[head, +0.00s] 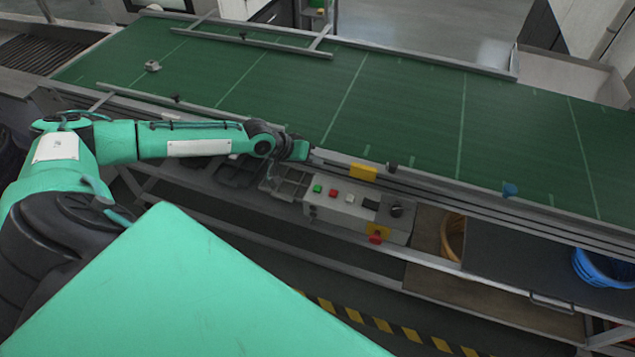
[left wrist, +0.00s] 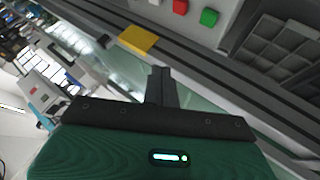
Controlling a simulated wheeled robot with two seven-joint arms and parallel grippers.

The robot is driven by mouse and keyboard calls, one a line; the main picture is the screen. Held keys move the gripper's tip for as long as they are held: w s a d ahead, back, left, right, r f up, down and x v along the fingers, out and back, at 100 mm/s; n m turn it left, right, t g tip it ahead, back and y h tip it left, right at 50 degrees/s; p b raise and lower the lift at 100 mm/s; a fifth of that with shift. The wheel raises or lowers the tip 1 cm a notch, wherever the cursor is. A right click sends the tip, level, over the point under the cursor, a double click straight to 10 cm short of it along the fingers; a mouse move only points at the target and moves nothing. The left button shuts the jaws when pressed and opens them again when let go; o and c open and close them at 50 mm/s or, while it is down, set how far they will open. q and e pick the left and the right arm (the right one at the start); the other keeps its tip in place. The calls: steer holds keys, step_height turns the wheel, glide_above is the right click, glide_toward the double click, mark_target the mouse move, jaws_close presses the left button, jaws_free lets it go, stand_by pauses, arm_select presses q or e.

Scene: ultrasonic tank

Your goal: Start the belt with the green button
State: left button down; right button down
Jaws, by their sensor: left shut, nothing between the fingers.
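The green button (head: 317,188) sits at the left end of the grey control box (head: 325,207), with a red button (head: 334,192) and a white button (head: 350,197) to its right. In the left wrist view the green button (left wrist: 209,17) shows at the top, beside the red button (left wrist: 180,6). The wide green belt (head: 400,105) runs behind the box. My left gripper (head: 308,153) is at the belt's near edge, above and behind the green button, apart from it. In the left wrist view its dark fingers (left wrist: 161,72) are shut and empty. My right gripper is out of sight.
A red knob on a yellow plate (head: 377,236) is on the box's front. Dark trays (head: 287,183) lie left of the box. A blue basket (head: 603,268) stands at the far right.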

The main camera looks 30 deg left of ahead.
arm_select(q)
steer(key=shift+f, duration=0.15)
steer(key=b, duration=0.7)
glide_above(314, 189)
step_height(314, 189, down, 8)
steer(key=shift+r, duration=0.2)
steer(key=shift+f, duration=0.5)
stand_by(0.6)
steer(key=shift+f, duration=0.1)
stand_by(0.4)
steer(key=shift+f, duration=0.3)
